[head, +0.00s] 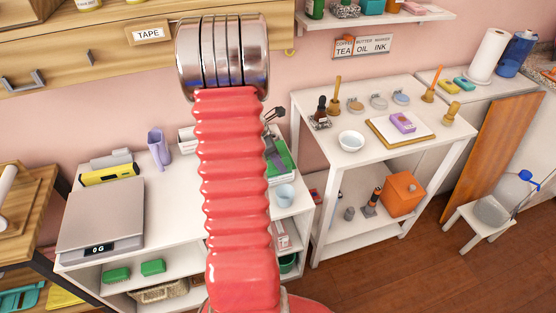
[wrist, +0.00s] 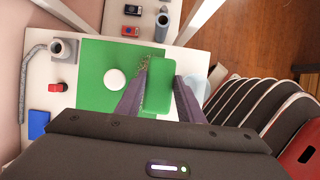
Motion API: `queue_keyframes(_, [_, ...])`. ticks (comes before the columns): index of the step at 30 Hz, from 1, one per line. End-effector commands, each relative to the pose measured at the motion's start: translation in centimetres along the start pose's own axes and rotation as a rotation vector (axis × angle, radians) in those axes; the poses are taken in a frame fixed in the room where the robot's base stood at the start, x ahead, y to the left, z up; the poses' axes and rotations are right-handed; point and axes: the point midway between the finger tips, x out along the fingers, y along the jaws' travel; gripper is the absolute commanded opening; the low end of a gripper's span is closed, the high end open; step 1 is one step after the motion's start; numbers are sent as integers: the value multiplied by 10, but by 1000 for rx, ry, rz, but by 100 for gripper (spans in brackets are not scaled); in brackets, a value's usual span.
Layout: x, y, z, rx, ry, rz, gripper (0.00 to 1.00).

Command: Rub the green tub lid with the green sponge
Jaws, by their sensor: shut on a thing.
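My gripper (wrist: 161,80) is shut on a green block with rounded corners, which I take to be the green sponge (wrist: 158,88). It holds the sponge above a flat green sheet (wrist: 96,58) on a white top. A white round thing (wrist: 115,78) lies on that sheet, left of the fingers. In the head view my red arm hides part of the gripper and the sponge; the green sheet (head: 288,158) shows beside it. I cannot pick out the tub lid for certain. A green container (head: 288,264) shows on the lower shelf, partly hidden.
A pale blue cup (head: 285,194) stands close to the green sheet. The right table (head: 352,172) is separate.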

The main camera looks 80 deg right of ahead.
Motion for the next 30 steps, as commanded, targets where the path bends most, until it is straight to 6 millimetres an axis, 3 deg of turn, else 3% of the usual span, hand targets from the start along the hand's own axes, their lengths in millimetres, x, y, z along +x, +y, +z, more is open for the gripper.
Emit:
queue_keyframes(15, [-5, -1, -21, -1, 1, -1, 9])
queue_keyframes(30, [-5, -2, -22, -2, 3, -5, 9])
